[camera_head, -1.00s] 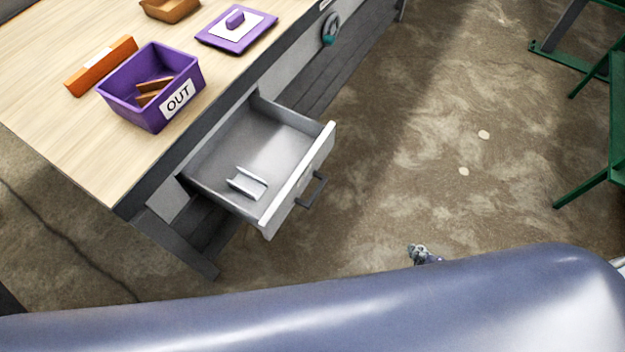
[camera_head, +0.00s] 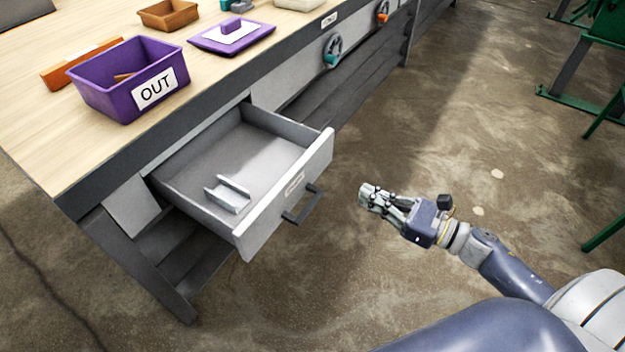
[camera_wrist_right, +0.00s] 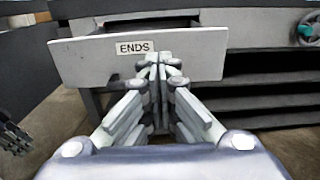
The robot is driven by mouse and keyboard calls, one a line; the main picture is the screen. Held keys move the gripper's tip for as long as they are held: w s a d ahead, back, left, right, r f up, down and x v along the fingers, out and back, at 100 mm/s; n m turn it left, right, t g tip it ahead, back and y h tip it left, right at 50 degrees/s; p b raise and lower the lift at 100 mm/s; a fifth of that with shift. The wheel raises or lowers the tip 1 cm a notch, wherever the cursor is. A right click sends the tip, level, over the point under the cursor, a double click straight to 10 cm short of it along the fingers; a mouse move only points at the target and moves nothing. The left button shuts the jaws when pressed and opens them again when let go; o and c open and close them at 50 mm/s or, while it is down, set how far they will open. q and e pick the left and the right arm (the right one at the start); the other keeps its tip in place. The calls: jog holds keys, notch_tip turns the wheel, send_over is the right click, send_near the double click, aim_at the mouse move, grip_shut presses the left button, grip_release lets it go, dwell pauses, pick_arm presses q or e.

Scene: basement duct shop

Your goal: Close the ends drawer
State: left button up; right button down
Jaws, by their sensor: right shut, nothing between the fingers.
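The ends drawer (camera_head: 290,192) stands pulled out from the bench front in the head view, with a dark bar handle (camera_head: 303,206) on its face. A small metal channel piece (camera_head: 228,194) lies inside it. My left gripper is not in the head view.
Green metal frames (camera_head: 570,70) stand at the far right. The concrete floor beside the drawer is clear.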

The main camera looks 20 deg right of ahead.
send_near(307, 167)
jog(key=x, duration=0.5)
jog(key=shift+w+a+r, duration=0.1)
jog(key=shift+w+a, duration=0.45)
jog(key=shift+w, duration=0.1)
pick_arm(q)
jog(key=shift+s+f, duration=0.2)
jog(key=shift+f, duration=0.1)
pick_arm(e)
jog(key=shift+w+a, duration=0.15)
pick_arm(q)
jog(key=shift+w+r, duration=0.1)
